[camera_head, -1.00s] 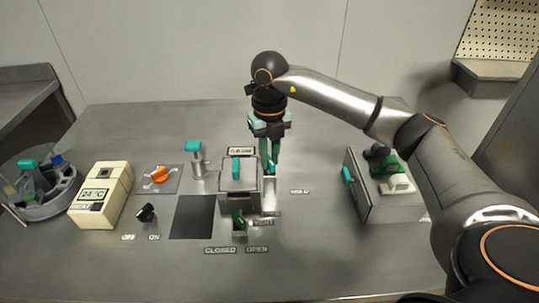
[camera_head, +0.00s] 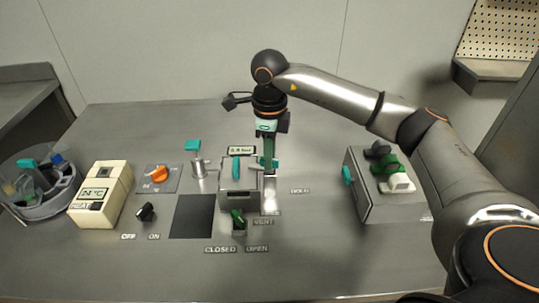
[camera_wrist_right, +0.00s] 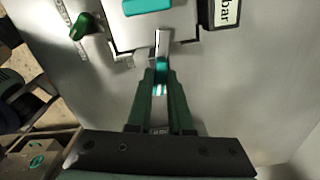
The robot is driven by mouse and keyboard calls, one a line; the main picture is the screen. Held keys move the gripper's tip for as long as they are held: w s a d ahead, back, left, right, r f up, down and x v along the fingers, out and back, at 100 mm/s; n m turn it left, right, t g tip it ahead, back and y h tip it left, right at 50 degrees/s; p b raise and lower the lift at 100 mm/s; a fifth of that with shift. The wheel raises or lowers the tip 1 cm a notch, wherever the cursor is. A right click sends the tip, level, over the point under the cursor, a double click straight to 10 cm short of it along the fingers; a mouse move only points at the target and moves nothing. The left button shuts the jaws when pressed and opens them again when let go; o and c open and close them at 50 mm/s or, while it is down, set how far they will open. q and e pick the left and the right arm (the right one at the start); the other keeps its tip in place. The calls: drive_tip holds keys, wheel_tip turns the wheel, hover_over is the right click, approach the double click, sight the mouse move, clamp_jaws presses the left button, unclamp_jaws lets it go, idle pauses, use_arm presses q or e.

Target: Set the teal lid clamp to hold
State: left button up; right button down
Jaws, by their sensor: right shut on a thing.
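The retort box (camera_head: 240,199) stands mid-table with a teal handle (camera_head: 236,168) on its lid. The teal lid clamp (camera_wrist_right: 160,68) is at the box's side, between my right fingertips in the wrist view. My right gripper (camera_head: 269,165) reaches down from above beside the box's right side. It also shows in the wrist view (camera_wrist_right: 161,82), shut on the clamp. The fingers hide much of the clamp. A small label (camera_head: 300,191), too blurred to read surely, lies right of it. My left gripper is not in view.
A green knob (camera_head: 238,218) sits in front of the box. A small display (camera_head: 242,150) stands behind it. A teal-topped metal post (camera_head: 196,158) is to the left. A grey case (camera_head: 372,203) with a teal handle stands right. The table front is clear.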

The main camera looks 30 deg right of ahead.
drive_tip(key=shift+n, duration=1.4)
drive_tip(key=c, duration=0.8)
unclamp_jaws()
wheel_tip(320, 180, up, 13)
drive_tip(key=shift+f+p, duration=0.2)
drive_tip(key=shift+p, duration=0.3)
